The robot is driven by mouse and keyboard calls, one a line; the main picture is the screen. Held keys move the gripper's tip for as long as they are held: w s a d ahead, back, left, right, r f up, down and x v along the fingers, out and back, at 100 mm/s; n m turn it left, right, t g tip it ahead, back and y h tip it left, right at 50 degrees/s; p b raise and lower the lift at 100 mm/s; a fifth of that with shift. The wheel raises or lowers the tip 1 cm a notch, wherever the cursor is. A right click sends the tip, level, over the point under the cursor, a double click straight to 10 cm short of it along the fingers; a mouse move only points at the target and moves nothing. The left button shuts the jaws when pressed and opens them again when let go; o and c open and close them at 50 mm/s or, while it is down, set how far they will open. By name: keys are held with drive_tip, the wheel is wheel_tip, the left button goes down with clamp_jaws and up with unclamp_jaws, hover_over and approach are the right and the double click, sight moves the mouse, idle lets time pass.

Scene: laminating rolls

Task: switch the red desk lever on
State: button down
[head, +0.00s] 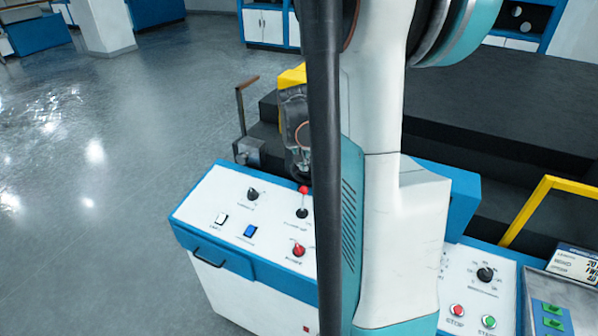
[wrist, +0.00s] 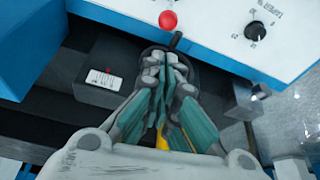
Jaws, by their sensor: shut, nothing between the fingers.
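A lever with a red ball tip (head: 303,189) stands on a black round base on the white sloped desk panel (head: 200,208) in the head view. A second red-topped control (head: 299,250) sits lower on the same panel. My gripper (head: 303,172) is just above and behind the ball-tipped lever, partly hidden by my dark arm part. In the wrist view my gripper (wrist: 166,62) has its fingers together and empty. A red ball (wrist: 168,20) and a short black stem show just beyond the fingertips. I cannot tell whether the fingers touch the lever.
The panel also has a black knob (head: 252,194), a white switch (head: 221,219) and a blue switch (head: 250,231). A right-hand panel carries a dial and red and green buttons (head: 488,321). Dark machinery (head: 500,150) and a yellow rail (head: 525,208) lie behind. Open floor is at left.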

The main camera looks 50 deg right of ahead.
sight(303, 187)
drive_tip(key=shift+f, duration=0.1)
drive_tip(key=b+x, duration=0.1)
drive_tip(key=x, duration=0.8)
drive_tip(key=shift+f, duration=0.35)
drive_tip(key=shift+b, duration=0.35)
drive_tip(key=shift+s+a+r+h, duration=0.1)
drive_tip(key=shift+a+h, duration=0.25)
drive_tip(key=shift+h, duration=0.05)
drive_tip(key=shift+a+b, duration=0.1)
drive_tip(key=shift+b, duration=0.25)
drive_tip(key=shift+s+a+r+t+h+b, duration=0.1)
drive_tip(key=shift+a+t+h+b, duration=0.1)
drive_tip(key=shift+a+h+b, duration=0.3)
drive_tip(key=shift+s+a+t+h+b, duration=0.15)
drive_tip(key=shift+a+t+h+b, duration=0.05)
drive_tip(key=shift+a+h+b, duration=0.25)
drive_tip(key=a+h+b, duration=0.2)
drive_tip(key=s+a+t+h+b, duration=0.1)
drive_tip(key=a+b, duration=0.1)
drive_tip(key=b, duration=0.1)
drive_tip(key=shift+s+a+h+b, duration=0.15)
drive_tip(key=shift+a+h+b, duration=0.15)
drive_tip(key=shift+h, duration=0.05)
drive_tip(key=shift+s+a+b, duration=0.25)
drive_tip(key=shift+a+b, duration=0.2)
drive_tip(key=shift+a, duration=0.15)
